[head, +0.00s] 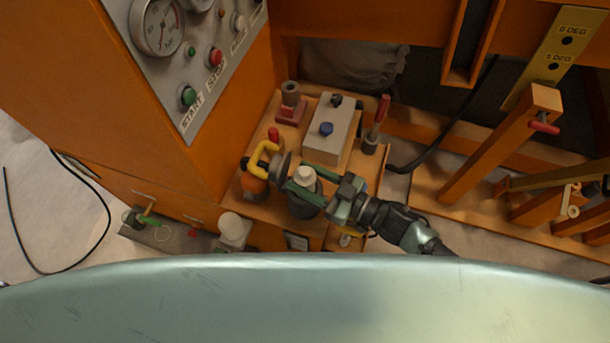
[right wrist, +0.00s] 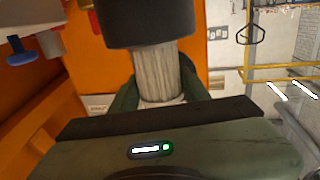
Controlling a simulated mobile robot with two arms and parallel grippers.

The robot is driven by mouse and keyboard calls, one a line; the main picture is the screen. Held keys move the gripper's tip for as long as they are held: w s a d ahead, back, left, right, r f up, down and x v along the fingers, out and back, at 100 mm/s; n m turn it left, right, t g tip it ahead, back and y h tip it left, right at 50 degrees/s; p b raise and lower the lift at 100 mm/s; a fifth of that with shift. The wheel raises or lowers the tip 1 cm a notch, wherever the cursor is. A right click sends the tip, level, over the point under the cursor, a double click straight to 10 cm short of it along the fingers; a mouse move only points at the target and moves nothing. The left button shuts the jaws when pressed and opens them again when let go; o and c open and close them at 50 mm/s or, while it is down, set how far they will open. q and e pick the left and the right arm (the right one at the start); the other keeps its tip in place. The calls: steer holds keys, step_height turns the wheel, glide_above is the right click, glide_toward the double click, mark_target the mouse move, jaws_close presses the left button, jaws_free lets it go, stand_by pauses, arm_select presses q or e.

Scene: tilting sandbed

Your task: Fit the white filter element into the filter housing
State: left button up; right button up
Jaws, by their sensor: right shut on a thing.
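The white filter element (head: 304,174) is held in my right gripper (head: 306,184), whose green fingers close on it from the right. In the right wrist view the pleated white element (right wrist: 159,72) stands between the fingers. The dark filter housing (head: 307,205) is directly under the element in the head view. In the right wrist view, which looks upside down, the dark housing (right wrist: 149,22) meets the element's far end and hides it. I cannot tell how deep the element sits. My left gripper is not in view.
A grey box with a blue knob (head: 326,129) stands behind on the wooden bench. A yellow handle (head: 262,157) is close to the left of the housing, and a red-handled lever (head: 377,121) is at back right. The orange control panel cabinet (head: 150,90) rises at left.

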mark_target(314, 190)
steer(key=shift+f+b, duration=1.65)
steer(key=shift+f, duration=0.45)
steer(key=o, duration=1.5)
steer(key=shift+s, duration=0.1)
steer(key=v, duration=0.7)
steer(key=shift+s+d+r+b, duration=0.1)
steer(key=shift+s+d+b, duration=0.05)
steer(key=shift+d+b, duration=0.25)
